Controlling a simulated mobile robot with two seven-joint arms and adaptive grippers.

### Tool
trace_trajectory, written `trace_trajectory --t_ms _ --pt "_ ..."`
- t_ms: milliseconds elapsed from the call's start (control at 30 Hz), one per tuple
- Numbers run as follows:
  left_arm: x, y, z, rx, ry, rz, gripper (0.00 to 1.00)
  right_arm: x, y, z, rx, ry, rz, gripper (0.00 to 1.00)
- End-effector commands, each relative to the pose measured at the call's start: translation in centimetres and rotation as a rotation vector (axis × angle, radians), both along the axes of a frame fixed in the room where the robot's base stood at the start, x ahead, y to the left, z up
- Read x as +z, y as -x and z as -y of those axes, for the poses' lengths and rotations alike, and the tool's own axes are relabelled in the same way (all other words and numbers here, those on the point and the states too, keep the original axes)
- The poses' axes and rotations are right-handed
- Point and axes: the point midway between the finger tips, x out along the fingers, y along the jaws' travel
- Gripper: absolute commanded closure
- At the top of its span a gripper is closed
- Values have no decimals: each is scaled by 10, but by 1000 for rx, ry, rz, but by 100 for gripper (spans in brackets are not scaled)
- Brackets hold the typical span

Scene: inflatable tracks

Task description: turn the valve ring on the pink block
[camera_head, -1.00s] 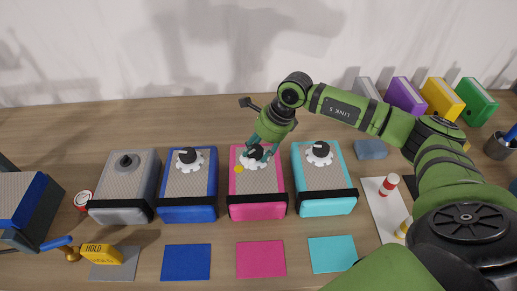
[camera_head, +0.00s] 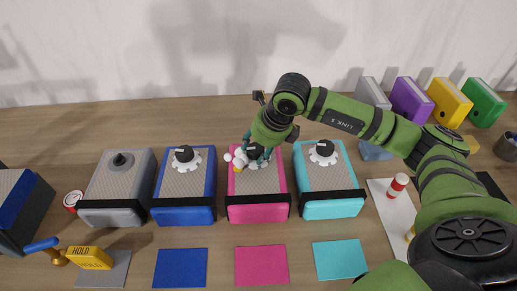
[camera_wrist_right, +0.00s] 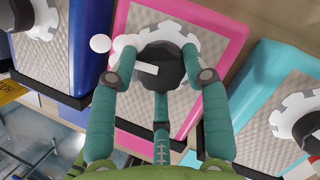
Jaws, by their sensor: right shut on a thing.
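The pink block (camera_head: 258,207) stands third in a row of four blocks, with a grey textured top. On it is a valve with a black knob (camera_wrist_right: 160,62) and a white toothed valve ring (camera_wrist_right: 172,33). My right gripper (camera_head: 256,158) reaches down over this valve. In the right wrist view its green fingers (camera_wrist_right: 159,70) close around the knob and ring, hiding part of the ring. White round lobes (camera_wrist_right: 100,43) show left of the valve; their attachment is unclear. My left gripper is not in view.
A blue block (camera_head: 185,212) and a turquoise block (camera_head: 330,207), both with similar valves, flank the pink one closely. A grey block (camera_head: 115,200) stands farther left. Coloured mats lie in front. A yellow HOLD sign (camera_head: 90,257) is at front left; binders (camera_head: 448,102) stand back right.

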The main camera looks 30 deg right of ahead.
Motion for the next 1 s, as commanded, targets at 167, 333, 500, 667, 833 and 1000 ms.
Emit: trace_trajectory --t_ms 167,333,500,667,833,1000 --pt "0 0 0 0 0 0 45 7 -6 0 -9 -5 25 85" --pt "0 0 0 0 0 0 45 8 -6 0 -9 -4 25 85" --pt "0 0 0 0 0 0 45 7 -6 1 -9 -3 24 30" --pt "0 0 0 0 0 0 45 5 -4 1 -8 -2 15 30" --pt "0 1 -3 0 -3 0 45 6 -2 1 -8 -2 12 30" --pt "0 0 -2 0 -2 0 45 26 6 5 -9 0 14 30"
